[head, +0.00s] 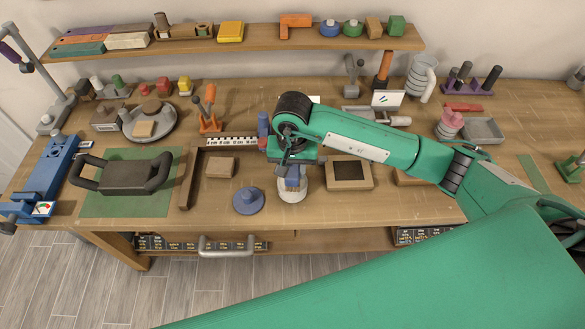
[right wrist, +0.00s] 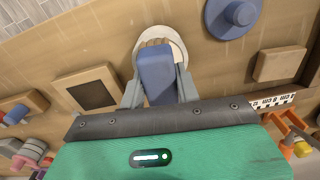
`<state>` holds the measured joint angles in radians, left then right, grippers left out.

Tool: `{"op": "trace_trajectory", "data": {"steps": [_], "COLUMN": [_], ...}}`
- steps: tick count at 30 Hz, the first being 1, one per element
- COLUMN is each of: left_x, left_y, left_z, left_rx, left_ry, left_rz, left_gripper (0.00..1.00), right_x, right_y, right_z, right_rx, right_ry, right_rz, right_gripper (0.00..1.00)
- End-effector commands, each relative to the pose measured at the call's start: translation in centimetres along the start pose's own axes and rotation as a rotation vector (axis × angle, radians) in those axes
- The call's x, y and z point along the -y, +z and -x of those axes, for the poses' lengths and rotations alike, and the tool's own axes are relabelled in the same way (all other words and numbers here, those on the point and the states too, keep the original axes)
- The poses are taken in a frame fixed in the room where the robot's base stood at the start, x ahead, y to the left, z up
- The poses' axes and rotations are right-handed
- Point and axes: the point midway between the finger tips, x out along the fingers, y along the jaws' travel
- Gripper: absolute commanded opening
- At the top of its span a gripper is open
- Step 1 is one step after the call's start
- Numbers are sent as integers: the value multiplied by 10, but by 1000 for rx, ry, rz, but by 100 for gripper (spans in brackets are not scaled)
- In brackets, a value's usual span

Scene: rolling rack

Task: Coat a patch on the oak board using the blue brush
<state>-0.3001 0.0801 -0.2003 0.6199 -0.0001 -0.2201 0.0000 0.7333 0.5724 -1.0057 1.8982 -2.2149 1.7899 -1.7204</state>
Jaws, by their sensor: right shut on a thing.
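My right gripper (head: 290,174) points down at the middle of the bench, its jaws shut on the blue brush (right wrist: 157,76). The brush's tan bristle end is over or inside a round white pot (head: 292,191), whose pale rim also shows in the right wrist view (right wrist: 177,42); how deep it sits I cannot tell. A square light-wood board (head: 333,180), likely the oak board, lies just right of the pot in the head view. It has a dark square patch (head: 350,171) in its middle. My left gripper is not in view.
A blue knobbed disc (head: 249,202) lies left of the pot, with a small wooden block (head: 221,167) behind it. A black two-handled block (head: 128,177) sits on a green mat (head: 110,210). A shelf (head: 265,44) runs along the back. Bare bench lies in front of the board.

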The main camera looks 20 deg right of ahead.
Motion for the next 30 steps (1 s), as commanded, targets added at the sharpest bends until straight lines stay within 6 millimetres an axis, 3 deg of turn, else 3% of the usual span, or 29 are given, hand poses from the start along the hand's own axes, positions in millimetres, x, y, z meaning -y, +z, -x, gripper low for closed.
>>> {"op": "trace_trajectory", "data": {"steps": [13, 30], "left_x": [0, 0], "left_y": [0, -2], "left_z": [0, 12], "left_rx": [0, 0], "left_ry": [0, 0], "left_rz": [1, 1], "left_gripper": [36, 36], "right_x": [-1, 0], "right_y": [1, 0], "right_z": [0, 46], "right_rx": [4, -1], "right_ry": [3, 1], "right_rz": [1, 1], "right_gripper": [14, 14]}}
